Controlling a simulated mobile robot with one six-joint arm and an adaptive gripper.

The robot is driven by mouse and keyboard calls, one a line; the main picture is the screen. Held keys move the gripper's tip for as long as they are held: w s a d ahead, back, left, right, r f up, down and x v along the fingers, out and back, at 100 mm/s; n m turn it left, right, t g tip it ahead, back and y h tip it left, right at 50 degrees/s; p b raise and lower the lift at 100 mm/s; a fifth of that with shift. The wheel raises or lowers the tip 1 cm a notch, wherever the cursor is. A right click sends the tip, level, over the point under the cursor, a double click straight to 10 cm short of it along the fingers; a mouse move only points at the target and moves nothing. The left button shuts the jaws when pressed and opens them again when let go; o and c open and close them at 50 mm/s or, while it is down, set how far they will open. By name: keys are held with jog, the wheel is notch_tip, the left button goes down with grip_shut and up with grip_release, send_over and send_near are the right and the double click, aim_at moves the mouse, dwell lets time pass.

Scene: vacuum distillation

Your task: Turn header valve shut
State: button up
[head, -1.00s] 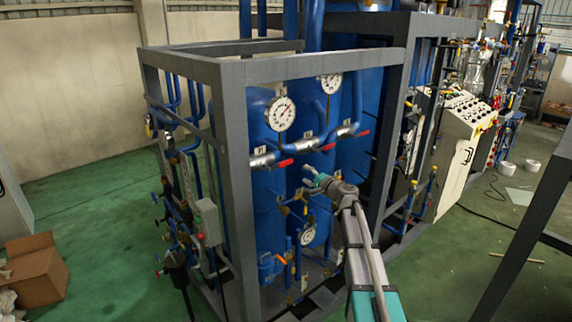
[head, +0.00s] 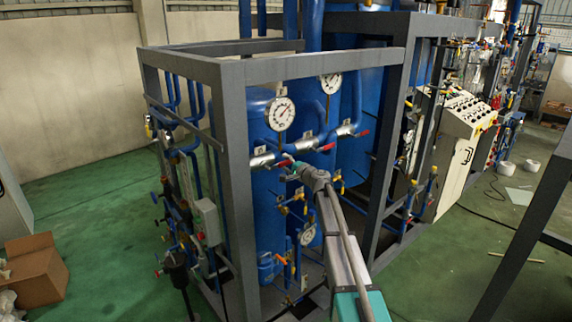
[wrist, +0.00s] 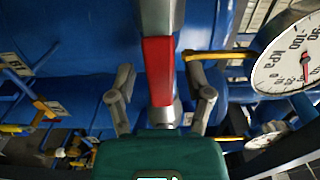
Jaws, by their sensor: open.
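The header pipe (head: 264,160) runs across the blue tanks and carries several valves with red lever handles. In the head view, my gripper (head: 286,170) is at the leftmost valve and covers most of its handle. In the wrist view, a red lever handle (wrist: 158,68) points towards my gripper and lies between its two spread fingers (wrist: 159,97). There are gaps on both sides, so the fingers are open and not closed on it. The other red handles, the middle one (head: 327,147) and the right one (head: 361,133), are uncovered.
Round pressure gauges, one above the left valve (head: 280,113) and one at the right (head: 330,83), stand close above the header. Grey frame posts (head: 236,190) flank the tanks. Smaller pipes and valves sit below.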

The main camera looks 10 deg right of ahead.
jog(key=shift+c, duration=0.3)
grip_shut()
